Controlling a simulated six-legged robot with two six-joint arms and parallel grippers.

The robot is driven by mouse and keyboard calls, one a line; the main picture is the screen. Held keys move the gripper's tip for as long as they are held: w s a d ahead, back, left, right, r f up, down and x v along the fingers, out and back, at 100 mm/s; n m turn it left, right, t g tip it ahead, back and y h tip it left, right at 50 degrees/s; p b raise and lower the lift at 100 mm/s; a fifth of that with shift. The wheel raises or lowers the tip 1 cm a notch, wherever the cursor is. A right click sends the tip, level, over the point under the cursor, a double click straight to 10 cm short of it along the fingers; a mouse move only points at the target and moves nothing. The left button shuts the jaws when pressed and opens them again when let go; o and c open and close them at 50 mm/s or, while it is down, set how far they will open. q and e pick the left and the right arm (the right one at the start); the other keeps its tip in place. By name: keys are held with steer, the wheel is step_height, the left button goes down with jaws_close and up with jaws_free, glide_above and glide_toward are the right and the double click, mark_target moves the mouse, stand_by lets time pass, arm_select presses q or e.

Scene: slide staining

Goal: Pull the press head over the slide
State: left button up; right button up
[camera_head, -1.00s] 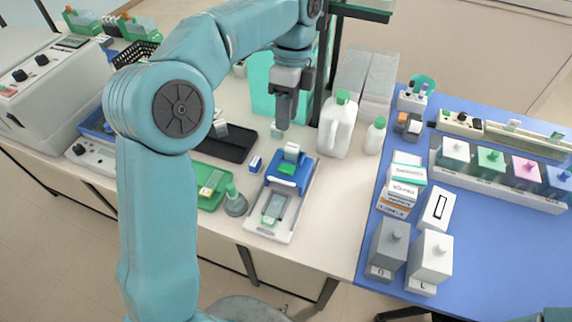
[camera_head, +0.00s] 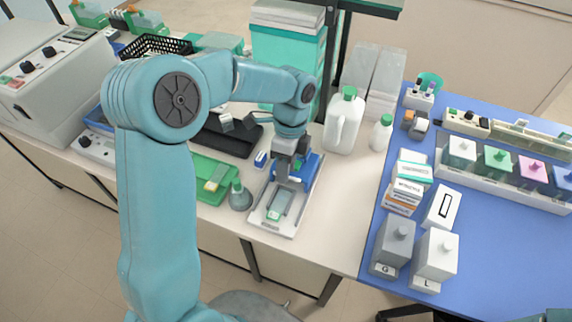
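The press has a long white base (camera_head: 270,226) on the cream bench, with a blue press head (camera_head: 308,166) towards its back end. The slide (camera_head: 279,204) lies at the front of the base, uncovered by the head. My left gripper (camera_head: 283,180) points down at the press, in front of the blue head and behind the slide. It hides the middle of the press and much of the head. I cannot tell whether its fingers are open or whether they touch the head. My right gripper is out of view.
A grey-green flask (camera_head: 240,197) and a green tray (camera_head: 208,181) stand left of the press. A white jug (camera_head: 343,122) and a smaller white bottle (camera_head: 381,133) stand behind right. Bare bench lies right of the press, up to the blue mat (camera_head: 480,270).

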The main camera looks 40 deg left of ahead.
arm_select(q)
steer(key=shift+s+r, duration=0.1)
steer(key=shift+s, duration=0.1)
steer(key=shift+s+d+r, duration=0.1)
steer(key=c, duration=0.5)
jaws_close()
steer(key=shift+f, duration=0.2)
stand_by(0.4)
